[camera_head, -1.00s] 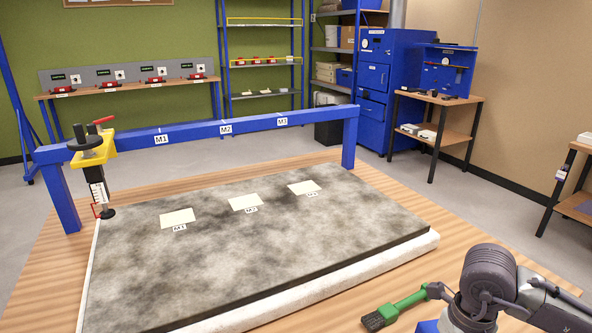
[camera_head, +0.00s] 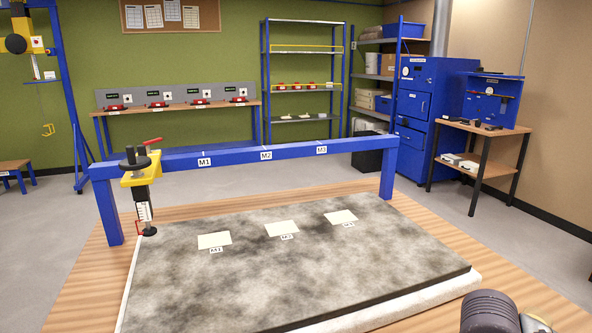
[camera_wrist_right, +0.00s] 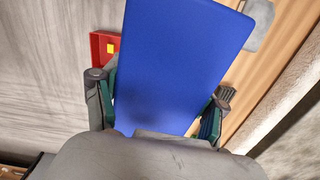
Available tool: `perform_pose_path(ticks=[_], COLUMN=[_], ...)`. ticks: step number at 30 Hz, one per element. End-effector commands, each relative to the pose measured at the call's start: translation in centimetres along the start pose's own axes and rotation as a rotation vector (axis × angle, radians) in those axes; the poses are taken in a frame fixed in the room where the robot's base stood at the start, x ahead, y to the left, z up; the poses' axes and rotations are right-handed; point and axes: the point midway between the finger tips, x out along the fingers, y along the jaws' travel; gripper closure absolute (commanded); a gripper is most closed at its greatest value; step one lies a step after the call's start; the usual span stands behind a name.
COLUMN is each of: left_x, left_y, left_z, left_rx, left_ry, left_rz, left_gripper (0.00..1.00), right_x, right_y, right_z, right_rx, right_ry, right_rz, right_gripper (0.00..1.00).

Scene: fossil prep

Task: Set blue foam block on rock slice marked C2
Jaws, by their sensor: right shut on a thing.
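The blue foam block (camera_wrist_right: 185,60) fills the middle of the right wrist view as a flat blue slab. My right gripper (camera_wrist_right: 160,98) is shut on it, with one green-padded finger at each side. The block hides most of what lies beyond it. In the head view only a dark part of my right arm shows at the bottom right edge; the gripper and block are outside that view. I cannot see a rock slice marked C2 in either view. My left gripper is not in view.
A large grey stone slab (camera_head: 300,285) with cream patches labelled M1 to M3 lies on the wooden table (camera_head: 540,315). A blue beam (camera_head: 230,158) with a yellow clamp device (camera_head: 140,170) spans its back. The right wrist view shows a red object (camera_wrist_right: 104,46) beside the block.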

Motion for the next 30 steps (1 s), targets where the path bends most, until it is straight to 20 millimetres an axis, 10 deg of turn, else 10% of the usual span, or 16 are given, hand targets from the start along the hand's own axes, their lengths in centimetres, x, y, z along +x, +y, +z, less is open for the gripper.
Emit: perform_pose_path(ticks=[18,30], left_x=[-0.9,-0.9], left_y=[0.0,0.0], left_z=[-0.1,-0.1], left_rx=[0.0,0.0], left_ry=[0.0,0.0], left_rz=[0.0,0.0], left_gripper=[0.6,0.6], right_x=[-1.3,-1.4], right_y=[-0.7,-0.7], right_z=[4.2,4.7], right_rx=[-1.157,-1.336], right_ry=[0.022,0.026], right_rz=[0.008,0.013], right_gripper=[0.59,0.59])
